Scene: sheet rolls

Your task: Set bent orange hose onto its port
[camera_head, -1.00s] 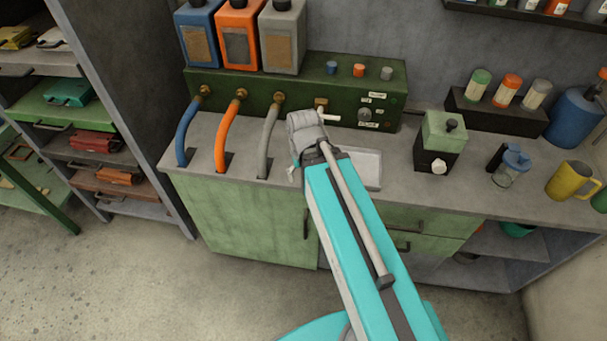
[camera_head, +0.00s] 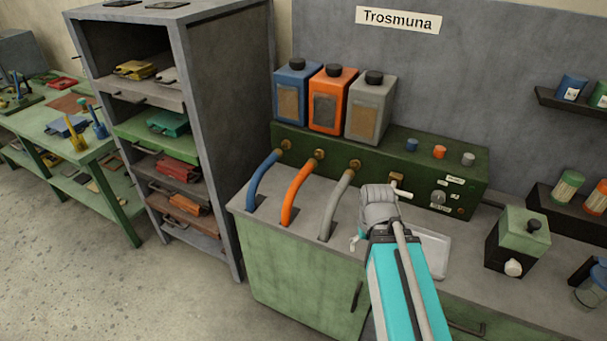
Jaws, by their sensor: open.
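The bent orange hose (camera_head: 296,193) is in the middle of three hoses. Its top end meets a brass port (camera_head: 319,155) on the front of the green machine, and its lower end goes into a dark slot in the counter. The blue hose (camera_head: 262,182) is to its left and the grey hose (camera_head: 338,204) to its right. Whether the orange hose is fully seated cannot be told. My gripper (camera_head: 359,240) is to the right of the grey hose, over the counter, apart from the orange hose. Its fingers are mostly hidden behind my wrist.
The green machine (camera_head: 420,195) carries blue, orange and grey tanks (camera_head: 328,105). A white tray (camera_head: 436,262) lies behind my arm. A green and black box (camera_head: 517,240) stands to the right. A grey shelf unit (camera_head: 228,120) stands left of the counter (camera_head: 310,222).

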